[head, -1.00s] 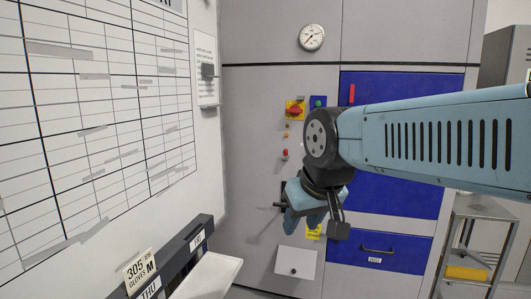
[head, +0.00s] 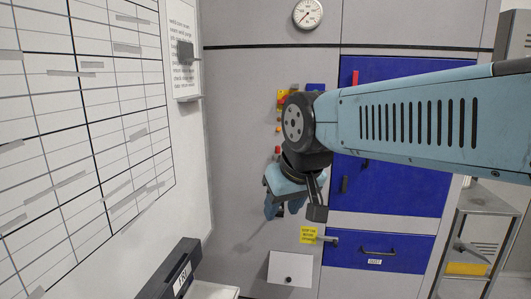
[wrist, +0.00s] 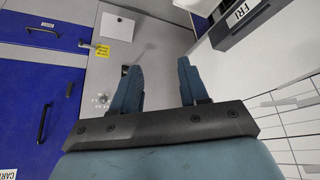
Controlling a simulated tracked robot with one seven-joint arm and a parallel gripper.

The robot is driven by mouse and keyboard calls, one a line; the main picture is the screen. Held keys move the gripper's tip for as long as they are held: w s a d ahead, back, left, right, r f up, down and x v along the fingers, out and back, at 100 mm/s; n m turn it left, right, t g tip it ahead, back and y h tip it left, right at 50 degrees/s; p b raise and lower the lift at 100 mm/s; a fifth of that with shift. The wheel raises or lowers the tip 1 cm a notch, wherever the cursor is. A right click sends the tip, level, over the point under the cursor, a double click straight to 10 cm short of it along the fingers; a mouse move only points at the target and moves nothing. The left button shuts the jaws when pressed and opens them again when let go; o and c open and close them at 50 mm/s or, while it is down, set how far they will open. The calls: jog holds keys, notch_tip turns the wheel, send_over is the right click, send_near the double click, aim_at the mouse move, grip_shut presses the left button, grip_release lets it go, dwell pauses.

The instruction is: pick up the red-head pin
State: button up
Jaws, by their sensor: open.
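No red-head pin can be made out for certain. A small red knob (head: 277,150) shows on the grey cabinet front, just left of my wrist in the head view; I cannot tell whether it is a pin. My gripper (head: 283,209) hangs in front of the grey panel with its blue fingers pointing down. In the wrist view my gripper (wrist: 160,68) is open, with nothing between the fingers. My arm hides part of the panel.
A blue door and a blue drawer (head: 400,250) are at the right. A white plate (head: 290,268) and yellow label (head: 307,235) are low on the panel. A whiteboard (head: 80,120) and a FRI-labelled holder (head: 180,272) are at the left. A metal cart (head: 487,215) stands at far right.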

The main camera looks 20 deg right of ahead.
jog(key=shift+o, duration=0.8)
jog(key=shift+w, duration=0.15)
jog(key=w+d+t+h, duration=0.1)
jog(key=w+d+t, duration=0.15)
jog(key=w, duration=1.65)
jog(key=m+t+h, duration=0.4)
jog(key=t+h, duration=0.1)
jog(key=t, duration=0.4)
send_near(278, 148)
jog(key=x, duration=0.9)
jog(key=shift+f, duration=0.1)
grip_shut()
